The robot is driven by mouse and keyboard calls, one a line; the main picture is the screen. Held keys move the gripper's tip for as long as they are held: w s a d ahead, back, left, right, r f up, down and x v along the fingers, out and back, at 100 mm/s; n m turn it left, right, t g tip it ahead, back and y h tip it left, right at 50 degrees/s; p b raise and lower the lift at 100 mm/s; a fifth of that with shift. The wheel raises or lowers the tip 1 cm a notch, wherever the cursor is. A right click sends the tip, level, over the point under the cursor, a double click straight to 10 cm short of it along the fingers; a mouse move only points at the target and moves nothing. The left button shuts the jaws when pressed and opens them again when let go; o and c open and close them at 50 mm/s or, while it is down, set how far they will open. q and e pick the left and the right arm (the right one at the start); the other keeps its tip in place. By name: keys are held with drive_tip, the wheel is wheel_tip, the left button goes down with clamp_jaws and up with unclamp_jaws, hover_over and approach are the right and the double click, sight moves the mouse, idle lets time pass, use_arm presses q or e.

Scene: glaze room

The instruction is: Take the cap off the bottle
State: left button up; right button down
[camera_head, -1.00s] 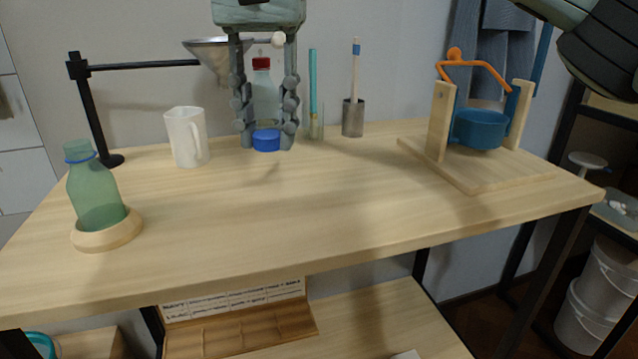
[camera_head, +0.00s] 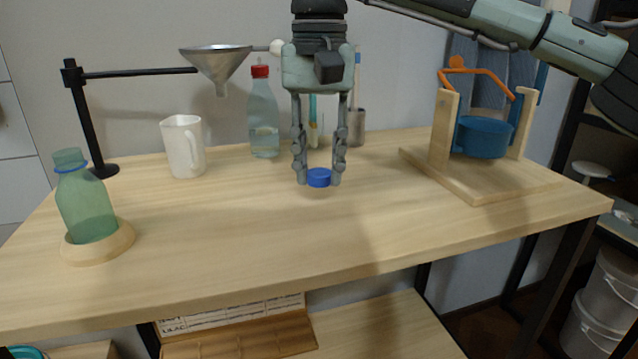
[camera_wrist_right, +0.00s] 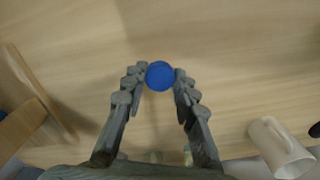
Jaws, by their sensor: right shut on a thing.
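A green bottle (camera_head: 84,203) with an open, bare neck and a blue ring below its mouth stands in a round wooden holder (camera_head: 98,245) at the left of the table. My right gripper (camera_head: 319,180) points down near the middle of the table, shut on a blue cap (camera_head: 319,178). The cap also shows between the fingertips in the right wrist view (camera_wrist_right: 160,75). In the head view it hangs close to the tabletop; I cannot tell if it touches. A clear bottle (camera_head: 264,122) with a red cap (camera_head: 260,71) stands behind, left of the gripper. My left gripper is not in view.
A white mug (camera_head: 184,147), a funnel (camera_head: 216,62) on a black stand (camera_head: 88,120) and a metal cup (camera_head: 357,128) stand along the back. A wooden stand (camera_head: 475,187) with a blue pot (camera_head: 482,138) is at right. The front middle of the table (camera_head: 230,235) is clear.

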sight(319, 172)
drive_tip(key=shift+f, duration=1.65)
drive_tip(key=shift+f, duration=0.2)
drive_tip(key=c, duration=1.2)
unclamp_jaws()
drive_tip(key=shift+r, duration=0.15)
